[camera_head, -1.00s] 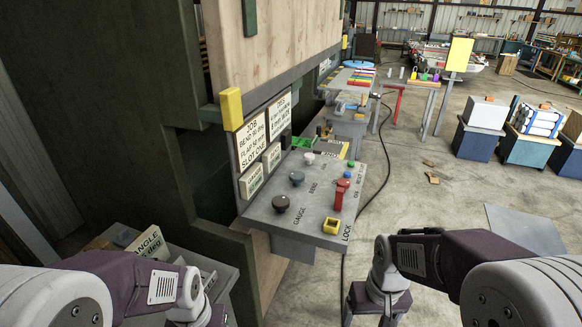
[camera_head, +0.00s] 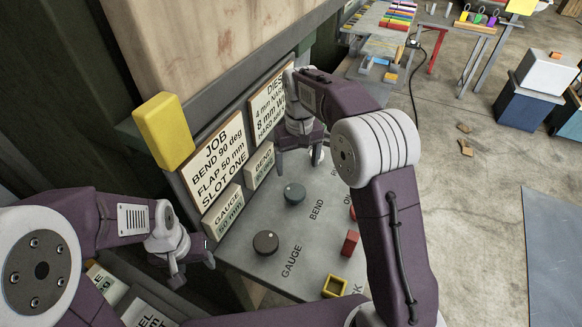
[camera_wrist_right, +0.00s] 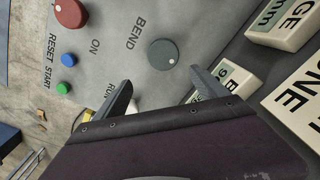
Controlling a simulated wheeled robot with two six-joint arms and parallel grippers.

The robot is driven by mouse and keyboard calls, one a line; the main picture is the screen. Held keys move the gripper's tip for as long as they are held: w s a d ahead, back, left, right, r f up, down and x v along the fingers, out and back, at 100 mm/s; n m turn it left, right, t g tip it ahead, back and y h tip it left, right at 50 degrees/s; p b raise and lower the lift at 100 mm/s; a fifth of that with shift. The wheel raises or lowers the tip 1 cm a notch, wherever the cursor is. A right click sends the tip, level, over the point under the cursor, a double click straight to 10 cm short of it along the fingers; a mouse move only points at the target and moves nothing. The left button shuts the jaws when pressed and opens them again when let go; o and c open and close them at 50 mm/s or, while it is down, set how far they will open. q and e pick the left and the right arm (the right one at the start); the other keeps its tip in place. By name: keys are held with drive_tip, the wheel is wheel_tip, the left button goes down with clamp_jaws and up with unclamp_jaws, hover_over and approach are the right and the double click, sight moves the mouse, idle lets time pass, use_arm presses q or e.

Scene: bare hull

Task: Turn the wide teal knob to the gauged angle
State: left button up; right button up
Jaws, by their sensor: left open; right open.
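The teal knob (camera_head: 294,193) stands on the grey control panel (camera_head: 240,262) beside the word BEND. In the right wrist view, the teal knob (camera_wrist_right: 163,53) shows a pale dot near its edge. My right gripper (camera_head: 298,161) is open and points down above the panel, beyond the knob. In the right wrist view, my right gripper (camera_wrist_right: 160,82) has its fingers apart and empty, with the knob just past the tips. My left gripper (camera_head: 192,271) is open and empty, left of the panel's near edge.
A dark brown knob (camera_head: 265,243) sits by the word GAUGE. A red lever (camera_head: 350,243) and yellow square socket (camera_head: 335,287) are at right. A job sign (camera_head: 214,170) reads BEND 90 deg, with a small gauge plate (camera_head: 223,212) below. A yellow block (camera_head: 163,131) juts out.

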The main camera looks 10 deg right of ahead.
sight(295, 191)
drive_tip(key=shift+s+a+f, duration=0.15)
drive_tip(key=shift+a+f, duration=0.05)
drive_tip(key=shift+f, duration=0.4)
drive_tip(key=shift+s+a+r, duration=0.1)
drive_tip(key=shift+s+a, duration=0.15)
drive_tip(key=shift+s, duration=0.3)
drive_tip(key=shift+s+f, duration=0.2)
drive_tip(key=shift+f, duration=0.15)
drive_tip(key=f, duration=0.5)
drive_tip(key=f+p, duration=0.1)
drive_tip(key=f, duration=0.1)
drive_tip(key=shift+w+f, duration=0.3)
drive_tip(key=shift+f, duration=0.05)
use_arm(q)
drive_tip(key=shift+s+a+r, duration=0.1)
drive_tip(key=shift+s+r, duration=0.3)
drive_tip(key=shift+r, duration=0.35)
use_arm(e)
drive_tip(key=shift+s+f, duration=0.1)
drive_tip(key=shift+f, duration=0.2)
drive_tip(key=c, duration=1.4)
use_arm(q)
drive_tip(key=shift+w, duration=0.1)
